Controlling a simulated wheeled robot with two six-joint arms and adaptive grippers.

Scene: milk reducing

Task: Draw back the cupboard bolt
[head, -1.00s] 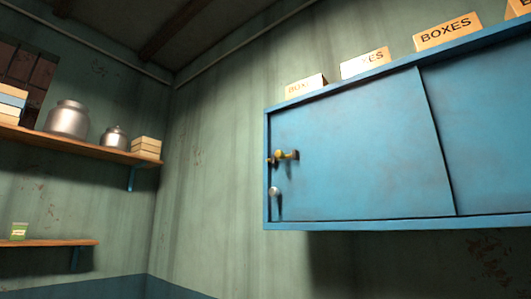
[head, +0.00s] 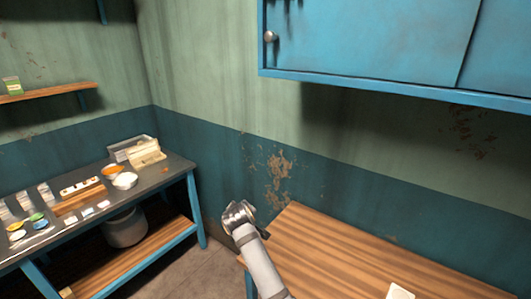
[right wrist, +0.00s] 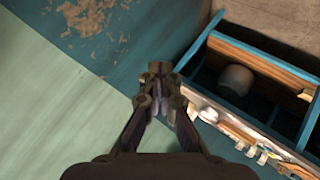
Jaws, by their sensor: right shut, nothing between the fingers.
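The blue wall cupboard (head: 370,45) is at the upper right of the head view, with its door front flat. My left gripper is not in view.
A wooden table (head: 350,255) stands below the cupboard, beside my right arm. A blue-framed bench (head: 185,177) with bowls, boxes and small items is at the left, with a pot (head: 125,228) underneath. A wall shelf (head: 50,93) is at the upper left. Open air lies between gripper and cupboard.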

